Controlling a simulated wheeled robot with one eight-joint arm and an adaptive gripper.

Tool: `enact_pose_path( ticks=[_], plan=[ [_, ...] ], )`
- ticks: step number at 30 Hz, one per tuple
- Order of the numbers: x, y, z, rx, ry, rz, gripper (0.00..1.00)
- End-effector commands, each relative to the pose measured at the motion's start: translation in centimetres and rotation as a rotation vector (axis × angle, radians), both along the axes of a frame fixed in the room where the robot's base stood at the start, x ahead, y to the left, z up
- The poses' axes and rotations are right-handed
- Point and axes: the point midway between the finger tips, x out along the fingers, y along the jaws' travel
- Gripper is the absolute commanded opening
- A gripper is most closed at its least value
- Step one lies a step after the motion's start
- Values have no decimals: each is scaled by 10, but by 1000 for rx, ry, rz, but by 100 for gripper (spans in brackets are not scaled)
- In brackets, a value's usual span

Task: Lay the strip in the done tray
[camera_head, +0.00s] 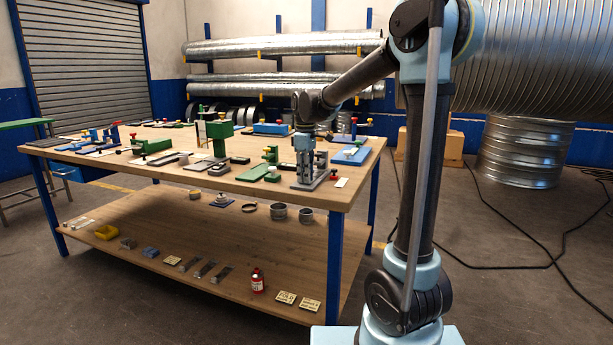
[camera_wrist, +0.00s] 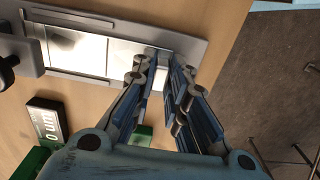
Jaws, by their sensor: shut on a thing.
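My gripper (camera_wrist: 158,58) points down at the near right of the workbench, low over a grey fixture (camera_head: 309,184); the gripper also shows in the head view (camera_head: 304,172). In the wrist view its fingers are close together at the right end of a shiny flat metal strip (camera_wrist: 124,58), shut on it. The strip lies along the long grey plate of the fixture (camera_wrist: 190,45), at or very near its surface. The exact contact is hidden between the fingertips. I cannot tell which thing is the done tray.
The workbench (camera_head: 240,188) is crowded with green, blue and grey fixtures. A black knob clamp (camera_wrist: 8,66) stands at the plate's left. A black label (camera_wrist: 46,121) and a green block (camera_wrist: 35,162) lie beside it. The bench edge is close on the right.

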Motion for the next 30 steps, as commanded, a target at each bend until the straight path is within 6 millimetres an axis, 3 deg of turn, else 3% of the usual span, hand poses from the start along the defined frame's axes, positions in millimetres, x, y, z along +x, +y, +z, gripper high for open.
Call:
enact_pose_path(
  ticks=[30],
  plan=[
    [-39, 14, 2, 0, 0, 1, 0]
  ],
)
